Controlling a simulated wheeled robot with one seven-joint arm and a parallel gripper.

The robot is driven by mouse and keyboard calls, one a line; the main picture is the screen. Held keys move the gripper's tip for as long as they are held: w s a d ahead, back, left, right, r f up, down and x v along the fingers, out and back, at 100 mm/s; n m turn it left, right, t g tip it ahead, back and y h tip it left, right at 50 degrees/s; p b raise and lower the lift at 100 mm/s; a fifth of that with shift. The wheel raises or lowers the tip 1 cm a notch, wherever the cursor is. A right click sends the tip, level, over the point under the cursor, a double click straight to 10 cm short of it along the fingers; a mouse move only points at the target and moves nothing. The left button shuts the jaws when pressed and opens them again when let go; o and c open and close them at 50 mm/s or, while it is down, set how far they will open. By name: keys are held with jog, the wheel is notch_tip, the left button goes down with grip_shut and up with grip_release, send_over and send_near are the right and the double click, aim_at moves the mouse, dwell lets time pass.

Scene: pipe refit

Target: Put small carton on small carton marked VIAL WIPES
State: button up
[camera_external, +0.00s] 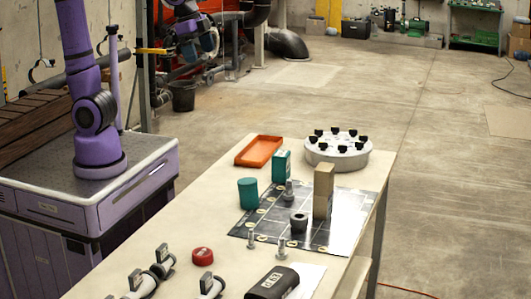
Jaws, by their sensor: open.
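A tall tan carton (323,191) stands upright on the dark marked mat (344,228), toward its right side. A smaller teal carton with a pale label (281,167) stands upright near the mat's back edge, left of the tan one and apart from it. The print is too small to read, so I cannot tell which carton is marked VIAL WIPES. My gripper (208,42) appears small at the top, beyond the table's back end and away from both cartons. No carton shows in it.
A teal cylinder (248,192), grey fittings (299,223) and bolts stand on or near the mat. An orange tray (258,151) and a white round rack with black knobs (337,152) are behind. A red cap (202,256), a black labelled case (272,284) and pipe pieces lie in front.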

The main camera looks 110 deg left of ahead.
jog(key=s+d+f+t, duration=0.1)
jog(key=s+f, duration=0.1)
jog(key=s, duration=0.6)
jog(key=s+d+f+t, duration=0.1)
jog(key=s+d+f, duration=0.1)
jog(key=s, duration=0.7)
jog(key=shift+d+h, duration=0.2)
jog(key=shift+h, duration=0.2)
jog(key=shift+f, duration=0.1)
